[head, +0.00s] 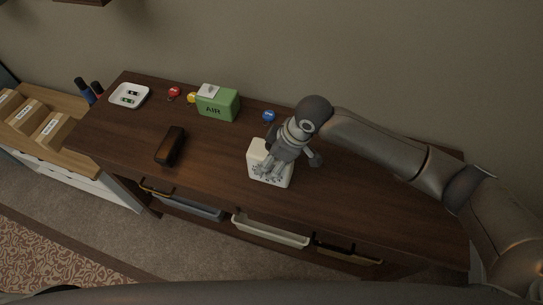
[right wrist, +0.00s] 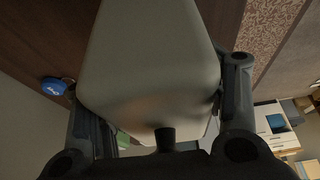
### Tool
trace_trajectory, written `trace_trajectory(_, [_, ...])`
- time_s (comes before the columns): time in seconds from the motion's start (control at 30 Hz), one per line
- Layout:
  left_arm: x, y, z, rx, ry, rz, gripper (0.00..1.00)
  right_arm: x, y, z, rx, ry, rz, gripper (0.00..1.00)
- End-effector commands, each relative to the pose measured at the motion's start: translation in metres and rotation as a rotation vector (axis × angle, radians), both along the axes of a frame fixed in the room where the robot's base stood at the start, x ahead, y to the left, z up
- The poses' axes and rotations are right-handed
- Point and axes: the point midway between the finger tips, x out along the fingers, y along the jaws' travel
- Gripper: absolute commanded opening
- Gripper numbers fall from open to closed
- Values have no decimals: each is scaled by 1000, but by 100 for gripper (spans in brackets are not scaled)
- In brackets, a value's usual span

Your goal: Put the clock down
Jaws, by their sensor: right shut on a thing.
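The clock (head: 256,151) is a white block with rounded edges, over the front middle part of the dark wooden table (head: 215,150). My right gripper (head: 272,172) comes down on it from above and is shut on it. In the right wrist view the pale clock (right wrist: 150,60) fills the space between the two dark fingers of the right gripper (right wrist: 165,110). I see no clock face. I cannot tell whether its underside touches the tabletop. My left gripper is out of view.
A green box (head: 218,105), a white tray (head: 128,95), a dark brown case (head: 170,146) and small red (head: 174,92), yellow (head: 192,97) and blue (head: 268,116) items stand on the table. Free wood lies left and right of the clock. Bins (head: 270,231) hang below the front edge.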

Motion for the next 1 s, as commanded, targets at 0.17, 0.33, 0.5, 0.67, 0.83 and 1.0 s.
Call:
trace_trajectory(0.17, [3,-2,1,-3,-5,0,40,0,1,-3,2,-2,1,35])
trace_trajectory(0.33, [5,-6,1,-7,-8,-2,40,0,1,-4,2,-2,1,35])
trace_trajectory(0.5, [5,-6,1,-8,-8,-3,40,0,0,-6,1,-2,1,76])
trace_trajectory(0.67, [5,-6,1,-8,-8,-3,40,0,0,-6,1,-1,0,86])
trace_trajectory(0.83, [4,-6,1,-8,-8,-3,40,0,0,-6,1,-1,0,86])
trace_trajectory(1.0, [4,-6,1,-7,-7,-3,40,0,0,-2,1,-3,0,86])
